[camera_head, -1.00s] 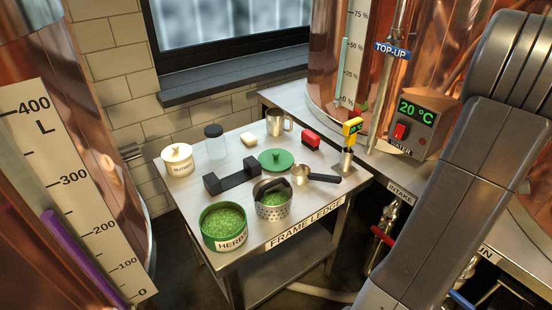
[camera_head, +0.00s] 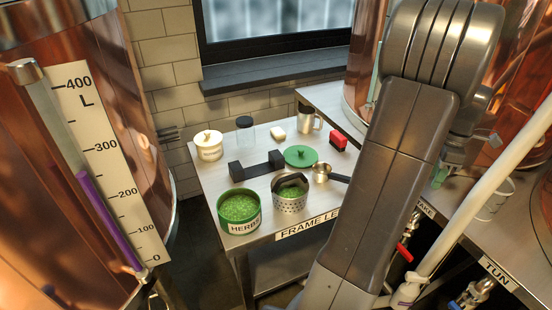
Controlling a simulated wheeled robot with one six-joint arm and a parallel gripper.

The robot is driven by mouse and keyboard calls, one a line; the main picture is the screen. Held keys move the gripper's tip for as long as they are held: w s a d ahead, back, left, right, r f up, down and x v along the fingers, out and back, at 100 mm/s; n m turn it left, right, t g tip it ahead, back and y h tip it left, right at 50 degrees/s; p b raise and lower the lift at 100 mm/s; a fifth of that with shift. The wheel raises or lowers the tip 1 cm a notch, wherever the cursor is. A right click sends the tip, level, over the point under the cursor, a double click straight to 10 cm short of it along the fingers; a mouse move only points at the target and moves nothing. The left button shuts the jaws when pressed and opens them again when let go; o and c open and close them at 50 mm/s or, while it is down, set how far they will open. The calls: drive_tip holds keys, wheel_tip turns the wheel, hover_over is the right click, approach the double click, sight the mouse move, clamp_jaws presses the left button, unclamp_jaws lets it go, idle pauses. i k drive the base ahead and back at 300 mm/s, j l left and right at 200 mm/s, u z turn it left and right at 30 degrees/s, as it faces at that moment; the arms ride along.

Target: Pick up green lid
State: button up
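The green lid (camera_head: 300,156) is a round disc with a small knob on top. It lies flat on the steel table (camera_head: 213,187), behind the perforated metal basket (camera_head: 290,201) and left of the small metal scoop (camera_head: 322,173). The green tin labelled HERBS (camera_head: 239,224) stands open at the table's front left, full of green herbs. My arm rises on the right side of the view, with its upper links large in the foreground.
A dark block-ended holder (camera_head: 257,167) lies left of the lid. Copper vessels flank the table.

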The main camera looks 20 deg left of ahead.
sight(299, 156)
drive_tip(key=i+u, duration=0.2)
drive_tip(key=u, duration=0.3)
drive_tip(key=i+l+u, duration=0.15)
drive_tip(key=u, duration=0.35)
drive_tip(key=i+l+u, duration=0.15)
drive_tip(key=u, duration=0.3)
